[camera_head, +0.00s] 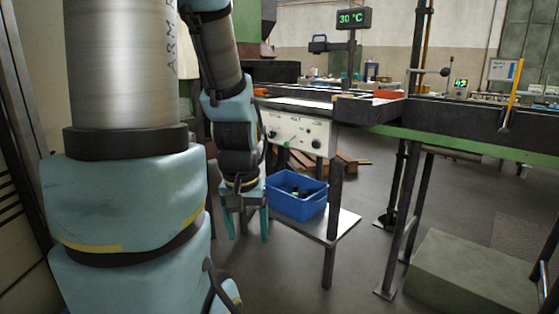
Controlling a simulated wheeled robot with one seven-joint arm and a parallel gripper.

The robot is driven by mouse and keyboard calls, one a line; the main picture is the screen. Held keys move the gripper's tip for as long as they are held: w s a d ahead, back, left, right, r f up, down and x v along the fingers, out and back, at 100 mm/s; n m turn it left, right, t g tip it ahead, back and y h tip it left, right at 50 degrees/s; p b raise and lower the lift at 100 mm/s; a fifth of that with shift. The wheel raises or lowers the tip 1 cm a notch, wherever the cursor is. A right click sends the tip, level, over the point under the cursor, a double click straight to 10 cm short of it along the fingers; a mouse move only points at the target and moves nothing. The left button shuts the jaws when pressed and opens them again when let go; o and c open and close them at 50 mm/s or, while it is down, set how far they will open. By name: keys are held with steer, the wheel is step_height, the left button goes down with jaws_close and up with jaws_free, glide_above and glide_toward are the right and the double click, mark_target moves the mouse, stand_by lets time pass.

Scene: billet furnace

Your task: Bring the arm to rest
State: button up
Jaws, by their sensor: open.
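My gripper (246,225) hangs at the end of my arm, left of the middle of the head view. Its two green-tipped fingers point down and are apart, with nothing seen between them. The fingers are in front of the floor, just left of a blue bin (299,205) in the picture. I cannot tell how far the gripper is from the bin. My arm fills the left side of the view and hides what is behind it.
The blue bin holds small dark and green items and stands on a low grey shelf (344,222). Above it is a control panel (297,133) with knobs. A display (354,18) reads 30 °C. A green-edged bench (475,148) runs right. A greenish block (470,275) lies on the floor.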

step_height(320, 180, up, 12)
steer(key=p, duration=1)
steer(key=shift+r+p, duration=0.2)
steer(key=shift+p, duration=0.2)
stand_by(1.9)
